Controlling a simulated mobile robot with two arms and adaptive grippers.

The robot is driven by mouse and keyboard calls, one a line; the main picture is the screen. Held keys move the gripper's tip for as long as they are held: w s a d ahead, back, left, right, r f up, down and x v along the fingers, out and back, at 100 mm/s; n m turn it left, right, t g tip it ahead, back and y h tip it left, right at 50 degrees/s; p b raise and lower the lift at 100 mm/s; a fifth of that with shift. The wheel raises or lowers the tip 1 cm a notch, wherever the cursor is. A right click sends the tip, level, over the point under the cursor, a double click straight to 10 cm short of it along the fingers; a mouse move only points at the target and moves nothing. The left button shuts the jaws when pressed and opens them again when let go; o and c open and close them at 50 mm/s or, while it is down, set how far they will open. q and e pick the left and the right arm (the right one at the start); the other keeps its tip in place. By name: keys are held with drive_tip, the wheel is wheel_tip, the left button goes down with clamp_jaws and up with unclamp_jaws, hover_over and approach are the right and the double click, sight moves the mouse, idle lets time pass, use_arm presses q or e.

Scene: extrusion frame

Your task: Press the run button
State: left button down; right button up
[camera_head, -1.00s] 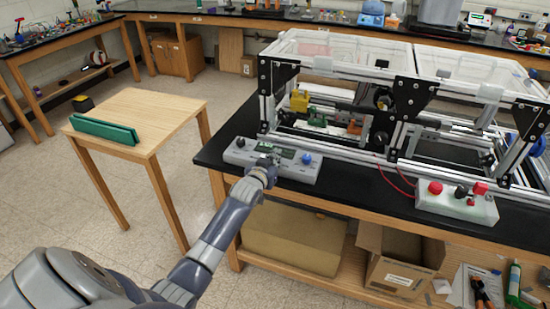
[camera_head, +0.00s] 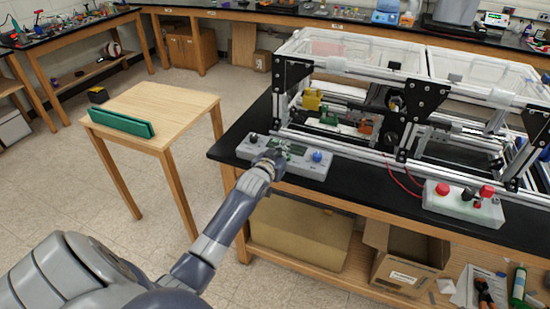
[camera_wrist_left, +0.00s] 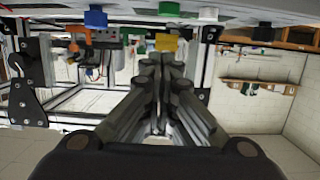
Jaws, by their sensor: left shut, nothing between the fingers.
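A grey control box (camera_head: 308,171) stands at the front left of the black bench. It has a blue knob (camera_head: 317,156), a black knob (camera_head: 253,138) and a small display. My left gripper (camera_head: 272,156) is over the middle of the box and hides part of its face. I cannot tell whether the fingertips touch anything. My right gripper is not in view.
The aluminium extrusion frame (camera_head: 360,158) stands just behind the box. A second box (camera_head: 465,208) with red buttons is at the right. A small wooden table (camera_head: 180,106) with a green part (camera_head: 121,123) is at the left. Floor between table and bench is clear.

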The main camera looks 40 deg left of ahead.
use_arm(q)
drive_tip(key=b+v, duration=0.1)
drive_tip(key=v, duration=0.5)
drive_tip(key=shift+s+r, duration=0.2)
drive_tip(key=shift+s, duration=0.15)
drive_tip(key=s+d+f+m+g+h+b, duration=0.1)
drive_tip(key=s+d+f+g, duration=0.2)
drive_tip(key=f, duration=0.9)
drive_tip(key=s+d+f+g+b, duration=0.15)
drive_tip(key=s+f, duration=0.45)
drive_tip(key=f, duration=0.6)
drive_tip(key=s+d+f+m+g+h, duration=0.1)
drive_tip(key=s+d+f+g, duration=0.2)
drive_tip(key=f, duration=0.9)
drive_tip(key=s+d+f+m+g, duration=0.1)
drive_tip(key=s+d+f+g, duration=0.1)
drive_tip(key=s+f, duration=0.5)
drive_tip(key=s+d+f+m+g+h+b, duration=0.1)
drive_tip(key=s+d+f, duration=0.3)
drive_tip(key=s, duration=1.5)
drive_tip(key=s+d+f+m+g+b, duration=0.1)
drive_tip(key=s+d+f+g, duration=0.2)
drive_tip(key=s+f, duration=0.9)
drive_tip(key=shift+s+d+f, duration=0.25)
drive_tip(key=shift+s+d, duration=0.05)
drive_tip(key=shift+s, duration=0.4)
drive_tip(key=shift+g, duration=0.25)
